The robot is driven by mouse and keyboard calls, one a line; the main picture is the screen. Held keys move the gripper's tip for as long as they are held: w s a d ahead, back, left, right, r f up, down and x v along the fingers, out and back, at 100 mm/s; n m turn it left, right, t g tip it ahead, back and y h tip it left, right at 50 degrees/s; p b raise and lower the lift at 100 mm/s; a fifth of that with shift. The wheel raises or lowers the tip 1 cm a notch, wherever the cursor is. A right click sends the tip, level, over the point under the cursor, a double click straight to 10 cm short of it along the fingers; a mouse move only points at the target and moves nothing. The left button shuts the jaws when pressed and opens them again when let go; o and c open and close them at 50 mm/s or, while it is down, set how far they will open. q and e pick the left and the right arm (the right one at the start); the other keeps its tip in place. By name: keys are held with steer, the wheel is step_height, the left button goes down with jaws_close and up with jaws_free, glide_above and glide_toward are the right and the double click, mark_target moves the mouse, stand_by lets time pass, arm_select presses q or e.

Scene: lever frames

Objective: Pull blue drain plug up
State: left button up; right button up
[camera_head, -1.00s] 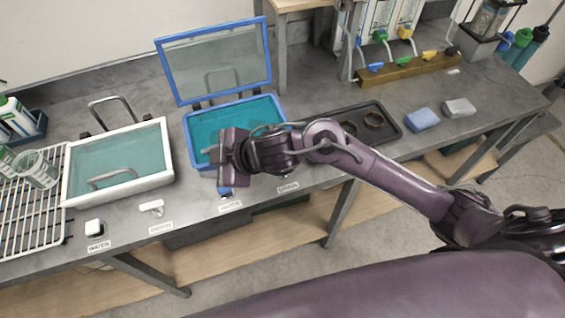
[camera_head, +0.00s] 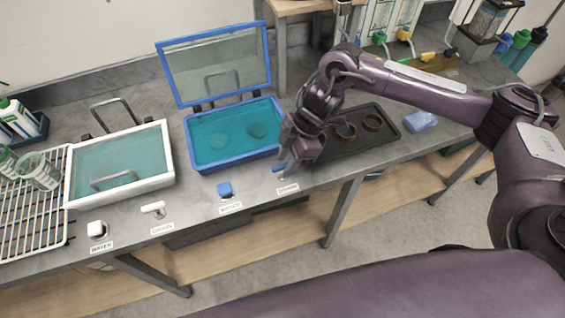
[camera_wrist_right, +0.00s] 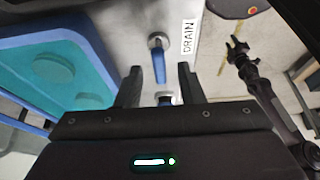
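The blue drain plug (camera_head: 279,169) is a small blue lever at the bench's front, right of the blue tub (camera_head: 237,163), just behind a label. In the right wrist view the blue drain plug (camera_wrist_right: 159,65) stands beside the word DRAIN, on a round metal fitting. My right gripper (camera_head: 290,163) is low over the bench beside the plug. In the right wrist view my right gripper (camera_wrist_right: 159,82) is open, and the plug shows ahead between its two fingers, with no grip on it.
A blue knob (camera_head: 225,188) sits left of the plug. The blue tub holds teal water and has its glass lid (camera_head: 215,65) raised. A dark tray (camera_head: 352,152) with brown rings lies to the right. A white tub (camera_head: 120,163) stands left.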

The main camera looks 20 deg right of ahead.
steer(key=shift+x, duration=1.45)
jaws_close()
